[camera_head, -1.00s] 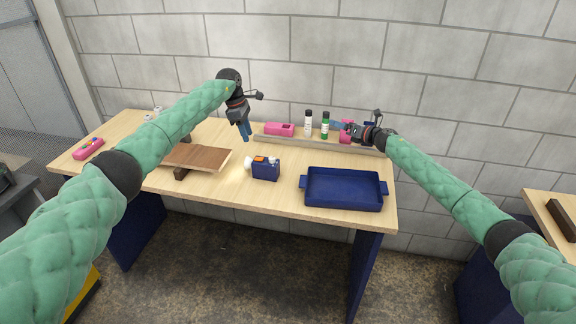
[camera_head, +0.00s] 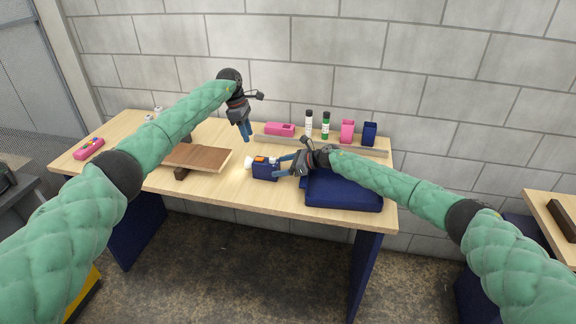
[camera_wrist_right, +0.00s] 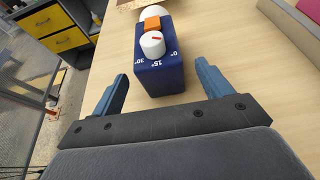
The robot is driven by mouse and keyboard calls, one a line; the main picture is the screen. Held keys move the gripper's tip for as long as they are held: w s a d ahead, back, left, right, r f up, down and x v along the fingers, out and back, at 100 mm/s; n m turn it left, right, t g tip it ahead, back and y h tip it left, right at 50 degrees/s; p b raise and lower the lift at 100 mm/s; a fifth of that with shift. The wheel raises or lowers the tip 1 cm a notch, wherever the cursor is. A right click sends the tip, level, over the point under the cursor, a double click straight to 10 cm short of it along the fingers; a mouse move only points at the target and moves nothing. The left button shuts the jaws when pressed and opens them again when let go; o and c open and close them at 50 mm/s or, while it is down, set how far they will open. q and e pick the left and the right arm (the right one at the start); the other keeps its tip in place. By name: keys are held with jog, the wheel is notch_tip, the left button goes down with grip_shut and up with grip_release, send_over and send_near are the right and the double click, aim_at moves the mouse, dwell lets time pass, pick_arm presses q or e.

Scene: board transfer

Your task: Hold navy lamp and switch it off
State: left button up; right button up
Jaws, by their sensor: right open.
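The navy lamp (camera_head: 265,172) lies on the table left of the navy tray, with a glow on the tabletop at its left end. In the right wrist view the lamp (camera_wrist_right: 158,72) shows an orange button (camera_wrist_right: 152,24), a white dial (camera_wrist_right: 152,45) with a red mark, and angle numbers. My right gripper (camera_head: 282,166) is open at the lamp's right end; in its wrist view the blue fingers (camera_wrist_right: 160,85) stand on either side of the lamp's near end, apart from it. My left gripper (camera_head: 247,138) hangs above the table behind the lamp; its fingertips look close together.
The navy tray (camera_head: 345,198) is partly under my right arm. A brown board (camera_head: 197,157) lies left of the lamp. A back ledge (camera_head: 350,146) holds a pink box (camera_head: 280,129), two bottles, a pink holder (camera_head: 347,130) and a navy holder (camera_head: 369,133). A pink device (camera_head: 89,148) lies far left.

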aim_at(270, 168)
jog(key=shift+x, duration=2.7)
jog(key=c, duration=1.2)
pick_arm(q)
jog(key=shift+r, duration=0.1)
jog(key=c, duration=0.3)
jog(key=shift+m+t+y, duration=0.3)
jog(key=shift+m+y, duration=0.3)
jog(key=shift+m, duration=0.2)
jog(key=d+r, duration=0.1)
jog(key=r, duration=0.2)
jog(key=s+d+r, duration=0.1)
jog(key=r, duration=0.1)
jog(key=shift+s+d+r, duration=0.1)
jog(key=shift+d+r, duration=0.2)
jog(key=shift+d, duration=0.05)
grip_shut()
jog(key=shift+f, duration=0.1)
